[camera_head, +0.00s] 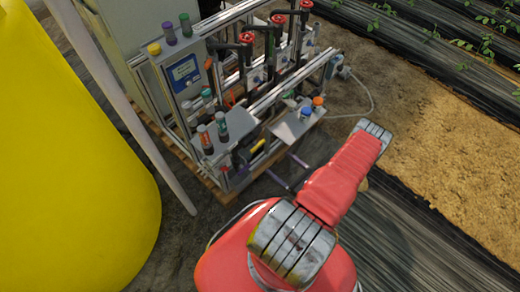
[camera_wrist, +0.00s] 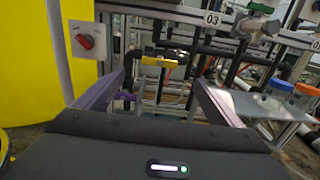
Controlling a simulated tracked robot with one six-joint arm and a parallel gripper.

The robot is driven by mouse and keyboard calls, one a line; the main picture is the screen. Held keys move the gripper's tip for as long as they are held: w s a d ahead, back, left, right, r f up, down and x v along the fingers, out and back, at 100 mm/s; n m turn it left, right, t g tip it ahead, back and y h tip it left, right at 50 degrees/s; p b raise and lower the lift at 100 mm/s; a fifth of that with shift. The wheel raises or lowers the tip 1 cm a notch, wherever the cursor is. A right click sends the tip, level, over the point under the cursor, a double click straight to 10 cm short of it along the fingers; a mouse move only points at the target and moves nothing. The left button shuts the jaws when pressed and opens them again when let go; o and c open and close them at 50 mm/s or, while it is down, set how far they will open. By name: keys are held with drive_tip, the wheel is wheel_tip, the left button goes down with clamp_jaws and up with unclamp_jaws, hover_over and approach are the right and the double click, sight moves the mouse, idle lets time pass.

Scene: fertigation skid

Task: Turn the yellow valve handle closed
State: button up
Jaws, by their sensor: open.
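The yellow valve handle (camera_wrist: 160,62) shows in the wrist view as a short bar lying roughly level on a dark pipe, just above centre. In the head view it is a small yellow bar (camera_head: 258,146) low on the front of the skid. My gripper (camera_wrist: 160,82) is open, with its two purple fingers spread wide. The handle appears between and beyond the fingertips, and the fingers do not seem to touch it. In the head view my gripper (camera_head: 279,163) is in front of the skid, near the handle.
A red rotary switch (camera_wrist: 85,41) on a grey plate is at the left. Blue- and orange-lidded jars stand on a shelf (camera_wrist: 254,106) at the right. Red-handled valves (camera_head: 278,19) top the skid. A large yellow tank (camera_head: 70,160) stands left. Bare soil (camera_head: 440,130) lies right.

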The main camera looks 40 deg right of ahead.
sight(259, 147)
drive_tip(key=shift+w+a, duration=0.2)
drive_tip(key=shift+w, duration=6.1)
drive_tip(key=c, duration=1.1)
drive_tip(key=shift+o, duration=0.2)
drive_tip(key=shift+a, duration=0.2)
drive_tip(key=shift+d, duration=0.1)
